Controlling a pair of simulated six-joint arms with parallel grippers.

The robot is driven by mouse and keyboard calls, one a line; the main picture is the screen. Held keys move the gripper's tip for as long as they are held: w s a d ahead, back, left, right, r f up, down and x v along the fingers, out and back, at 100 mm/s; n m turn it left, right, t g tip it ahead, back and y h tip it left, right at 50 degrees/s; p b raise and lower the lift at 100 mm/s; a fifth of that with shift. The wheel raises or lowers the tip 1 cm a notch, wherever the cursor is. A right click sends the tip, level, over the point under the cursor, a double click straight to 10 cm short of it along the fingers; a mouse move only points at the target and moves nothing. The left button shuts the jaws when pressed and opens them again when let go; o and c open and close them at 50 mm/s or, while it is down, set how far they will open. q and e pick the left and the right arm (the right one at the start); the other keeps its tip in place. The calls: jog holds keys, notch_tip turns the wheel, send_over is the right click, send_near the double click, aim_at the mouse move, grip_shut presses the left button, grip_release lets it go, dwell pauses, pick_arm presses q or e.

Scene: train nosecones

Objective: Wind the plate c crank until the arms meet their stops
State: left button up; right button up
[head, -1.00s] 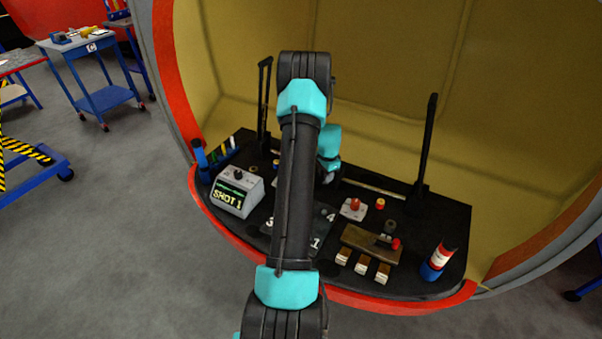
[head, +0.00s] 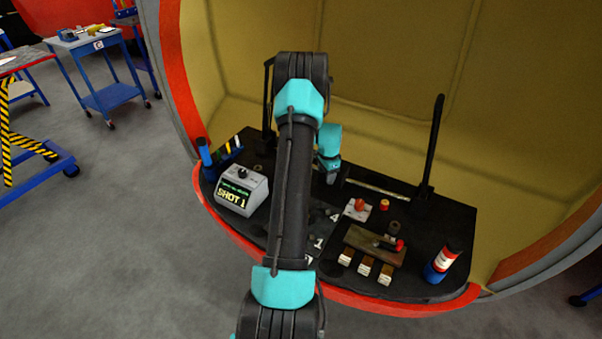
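A brown plate (head: 362,243) lies at the right of the black deck. On it is a dark crank-like lever with a red knob (head: 398,245). I cannot read a plate letter, so I cannot tell whether this is the plate c crank. Two tall black arms stand upright at the back, the right one (head: 433,150) clear and the left one (head: 267,95) partly behind my arm. My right gripper (head: 331,178) is over the middle of the deck, left of the brown plate and apart from it. Its fingers are too small to read. My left gripper is not in view.
A grey box reading SHOT 1 (head: 241,192) stands at the left. A small pale plate with an orange-red knob (head: 359,206) sits behind the brown plate. Several wooden blocks (head: 365,266) lie in front. A red, white and blue cylinder (head: 442,262) stands at the right.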

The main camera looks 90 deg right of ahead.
jog(key=shift+s+a, duration=0.1)
jog(key=shift+s, duration=0.1)
notch_tip(320, 180, up, 18)
jog(key=shift+f, duration=0.25)
dwell(0.5)
jog(key=shift+w+f, duration=0.1)
jog(key=shift+w, duration=0.05)
